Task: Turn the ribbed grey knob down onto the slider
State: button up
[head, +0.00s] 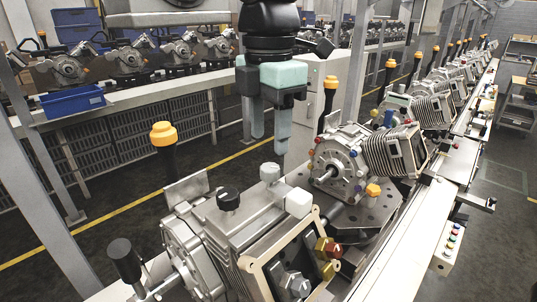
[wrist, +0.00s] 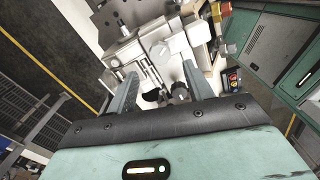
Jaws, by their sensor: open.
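A light grey knob (head: 270,172) stands upright on a small grey slider block (head: 277,190) on top of the nearest machine housing. At this size I cannot make out its ribs, or whether it touches the slider face. A white cube (head: 298,203) sits at the slider's right end. My gripper (head: 270,143) is open and empty, pointing down above the knob and apart from it. In the wrist view my gripper (wrist: 159,72) shows its two fingers spread, with the grey machine parts beyond them.
A black knob (head: 228,200) stands left of the slider. A yellow-topped black lever (head: 163,137) rises farther left, and a black handle (head: 124,258) at the lower left. Red and brass fittings (head: 327,250) are in front. More machines line the conveyor (head: 405,240) behind.

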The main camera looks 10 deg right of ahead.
aim_at(269, 167)
notch_tip(269, 167, down, 6)
jog(key=shift+r+p, duration=0.1)
jog(key=shift+p, duration=0.4)
jog(key=c, duration=1)
